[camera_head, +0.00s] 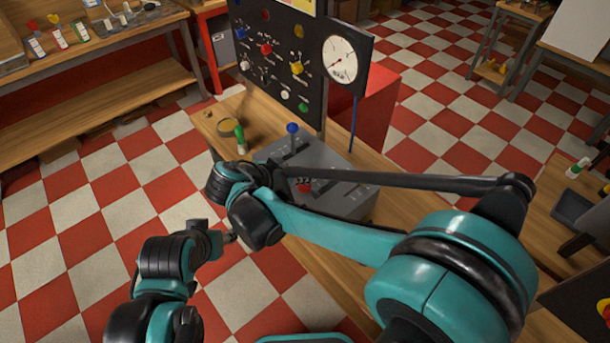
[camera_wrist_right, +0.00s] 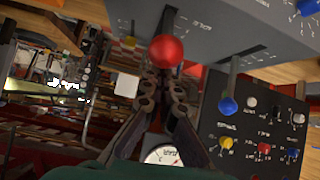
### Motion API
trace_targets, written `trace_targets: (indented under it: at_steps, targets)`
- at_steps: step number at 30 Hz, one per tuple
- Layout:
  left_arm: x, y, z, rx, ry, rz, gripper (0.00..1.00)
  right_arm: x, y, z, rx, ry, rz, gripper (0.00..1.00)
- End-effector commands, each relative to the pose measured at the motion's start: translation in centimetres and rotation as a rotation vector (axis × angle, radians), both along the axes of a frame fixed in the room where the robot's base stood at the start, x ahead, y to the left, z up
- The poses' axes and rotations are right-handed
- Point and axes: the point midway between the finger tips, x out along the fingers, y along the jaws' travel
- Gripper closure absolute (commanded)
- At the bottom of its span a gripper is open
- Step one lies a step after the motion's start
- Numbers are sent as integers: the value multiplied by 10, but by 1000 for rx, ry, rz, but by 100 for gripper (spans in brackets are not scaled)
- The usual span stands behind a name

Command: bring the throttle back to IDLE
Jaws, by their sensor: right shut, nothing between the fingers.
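The grey console (camera_head: 335,205) stands on the wooden bench. A lever with a blue knob (camera_head: 292,128) stands on its far part, and a red knob (camera_head: 304,187) sits nearer. Which one is the throttle I cannot read. In the right wrist view the red knob (camera_wrist_right: 166,51) is just beyond my right gripper's fingertips (camera_wrist_right: 165,78), and the blue knob (camera_wrist_right: 228,106) is off to the right. My right gripper is shut with nothing in it; whether it touches the red knob I cannot tell. My left gripper (camera_head: 229,238) is low beside the bench, its fingers too small to judge.
A black panel (camera_head: 285,75) with coloured knobs and a white dial gauge (camera_head: 341,60) stands behind the console. A green-handled item (camera_head: 240,138) and a round ring (camera_head: 226,127) are on the bench at left. Checkered floor is open left of the bench.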

Motion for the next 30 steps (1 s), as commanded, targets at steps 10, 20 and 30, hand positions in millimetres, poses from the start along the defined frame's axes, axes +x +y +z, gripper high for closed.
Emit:
trace_targets:
  at_steps: [10, 20, 30]
  targets:
    - [0, 0, 28, 0, 0, 0, 54, 17, -8, 38, -2, -5, 8, 100]
    - [0, 0, 46, 0, 0, 0, 54, -22, 37, 73, -3, -5, 4, 100]
    - [0, 0, 44, 0, 0, 0, 54, -30, 10, 73, 11, 87, 46, 100]
